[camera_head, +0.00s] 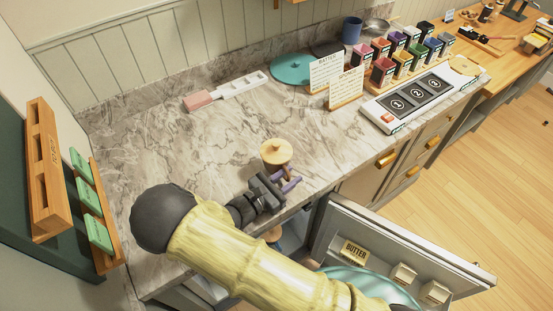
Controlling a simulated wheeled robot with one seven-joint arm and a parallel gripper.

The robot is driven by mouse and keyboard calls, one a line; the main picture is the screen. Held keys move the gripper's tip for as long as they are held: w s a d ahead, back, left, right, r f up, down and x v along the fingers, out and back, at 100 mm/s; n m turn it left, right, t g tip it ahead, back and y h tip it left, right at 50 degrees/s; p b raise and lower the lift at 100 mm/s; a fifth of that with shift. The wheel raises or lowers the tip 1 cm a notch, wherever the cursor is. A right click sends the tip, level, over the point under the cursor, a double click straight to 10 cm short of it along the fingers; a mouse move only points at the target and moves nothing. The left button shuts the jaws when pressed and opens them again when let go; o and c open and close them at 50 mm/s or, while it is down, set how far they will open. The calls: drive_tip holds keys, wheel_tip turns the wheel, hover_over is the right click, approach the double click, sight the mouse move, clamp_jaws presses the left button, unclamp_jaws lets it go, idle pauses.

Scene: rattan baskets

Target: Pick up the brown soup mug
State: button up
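A small brown mug-like pot (276,161) with a pale tan round lid and knob stands upright on the marble counter, near the middle of the head view. It is the only thing here that looks like the brown soup mug. My gripper (291,181) is just in front of it and slightly right, near the counter's front edge. Its purple fingers look spread, with a gap between them and nothing seen in it. I cannot tell whether a finger touches the pot. My arm hides part of the counter front.
An open fridge-like door (400,245) with butter and small boxes hangs below the counter. A pink-and-white tool (228,91), a teal disc (292,69), two signs, several colored containers and a numbered tray (421,98) sit farther back. The counter left of the pot is clear.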

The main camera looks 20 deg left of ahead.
clamp_jaws()
drive_tip(key=shift+r, duration=0.1)
wheel_tip(320, 180, up, 10)
drive_tip(key=shift+f+b, duration=0.1)
drive_tip(key=shift+b, duration=0.6)
idle(0.4)
